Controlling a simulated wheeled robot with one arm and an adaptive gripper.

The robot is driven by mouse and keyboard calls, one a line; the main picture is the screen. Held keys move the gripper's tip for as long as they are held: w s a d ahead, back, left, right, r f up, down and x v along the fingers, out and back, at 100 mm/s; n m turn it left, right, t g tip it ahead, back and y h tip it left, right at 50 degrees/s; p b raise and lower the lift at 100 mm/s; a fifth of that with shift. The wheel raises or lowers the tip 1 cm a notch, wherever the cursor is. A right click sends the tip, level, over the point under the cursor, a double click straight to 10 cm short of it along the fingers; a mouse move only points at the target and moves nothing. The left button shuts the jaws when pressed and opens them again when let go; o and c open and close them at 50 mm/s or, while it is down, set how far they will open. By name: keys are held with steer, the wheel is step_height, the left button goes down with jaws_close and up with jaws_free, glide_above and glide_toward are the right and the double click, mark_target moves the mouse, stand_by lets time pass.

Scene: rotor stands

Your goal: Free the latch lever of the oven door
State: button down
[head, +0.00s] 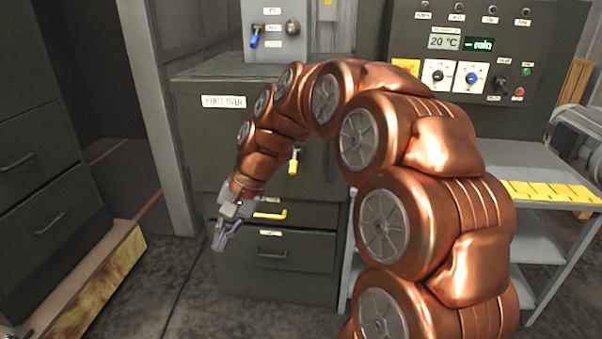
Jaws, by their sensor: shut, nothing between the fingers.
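The oven (195,135) is a dark green cabinet with a white label that seems to read "PAINTS OVEN". A yellow-tipped lever (293,165) hangs down on its front, partly behind my copper arm. Lower down, a yellow handle (272,215) sticks out sideways, just right of my gripper. I cannot tell for sure which of the two is the latch lever. My gripper (219,243) points down in front of the lower part of the cabinet, shut and empty. My arm hides much of the oven front.
A grey box with a blue lever (254,38) stands on the oven. A control panel (400,25) shows 20 °C and knobs. A metal table (500,165) with yellow pieces stands right.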

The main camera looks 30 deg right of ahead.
steer(key=w+d+m+t+y, duration=0.1)
steer(key=w+d+m+t, duration=0.3)
steer(key=w, duration=0.6)
steer(key=m+t+h+b, duration=0.15)
steer(key=m+t, duration=0.35)
steer(key=m, duration=0.7)
glide_toward(294, 162)
step_height(294, 162, down, 3)
steer(key=s+d, duration=0.2)
steer(key=shift+f, duration=0.15)
steer(key=p+x, duration=0.2)
steer(key=x, duration=0.8)
steer(key=shift+a, duration=0.15)
